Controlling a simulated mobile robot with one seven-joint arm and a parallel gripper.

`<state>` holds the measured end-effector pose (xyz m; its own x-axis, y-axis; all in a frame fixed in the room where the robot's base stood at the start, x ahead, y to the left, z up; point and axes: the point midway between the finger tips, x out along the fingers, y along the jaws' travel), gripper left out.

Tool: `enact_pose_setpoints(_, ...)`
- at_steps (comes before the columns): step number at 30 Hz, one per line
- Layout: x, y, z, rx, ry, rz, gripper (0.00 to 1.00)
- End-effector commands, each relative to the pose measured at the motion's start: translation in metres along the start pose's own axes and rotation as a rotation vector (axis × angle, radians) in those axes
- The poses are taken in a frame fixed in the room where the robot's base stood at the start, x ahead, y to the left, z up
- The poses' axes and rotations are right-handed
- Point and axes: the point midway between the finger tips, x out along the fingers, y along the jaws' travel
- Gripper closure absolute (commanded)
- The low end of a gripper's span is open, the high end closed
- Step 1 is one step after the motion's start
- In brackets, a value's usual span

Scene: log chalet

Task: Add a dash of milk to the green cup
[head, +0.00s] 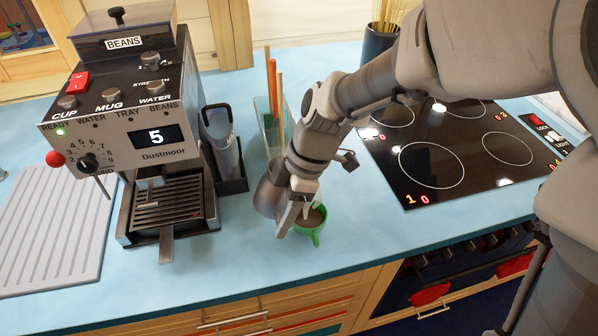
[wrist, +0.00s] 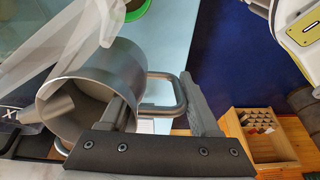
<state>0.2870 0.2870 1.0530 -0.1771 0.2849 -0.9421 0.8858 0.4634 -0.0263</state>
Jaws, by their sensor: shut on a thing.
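The green cup (head: 316,236) stands on the light blue counter, with brown liquid inside. Part of its green rim shows at the top of the wrist view (wrist: 138,9). A steel jug (head: 267,190) is beside the cup, to its left in the head view. My gripper (head: 292,218) is shut on the jug's handle (wrist: 180,95), and the jug's open mouth faces the wrist camera (wrist: 122,68). My gripper partly hides the jug and the cup in the head view. I cannot tell how much milk is in the jug, and no stream shows.
A coffee machine (head: 112,110) showing 5 stands at the left, beside a grey ribbed mat (head: 50,225). A clear container (head: 265,125) with sticks stands behind the jug. A black hob (head: 440,170) lies to the right. The counter's front edge is close to the cup.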

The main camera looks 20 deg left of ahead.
Motion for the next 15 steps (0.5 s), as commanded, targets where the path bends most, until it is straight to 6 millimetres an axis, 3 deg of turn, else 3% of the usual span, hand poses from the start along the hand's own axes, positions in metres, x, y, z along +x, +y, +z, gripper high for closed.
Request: enact_pose_setpoints(15, 0.0047, 0.0007, -0.0017, 0.000, 0.068, -0.001, 1.00)
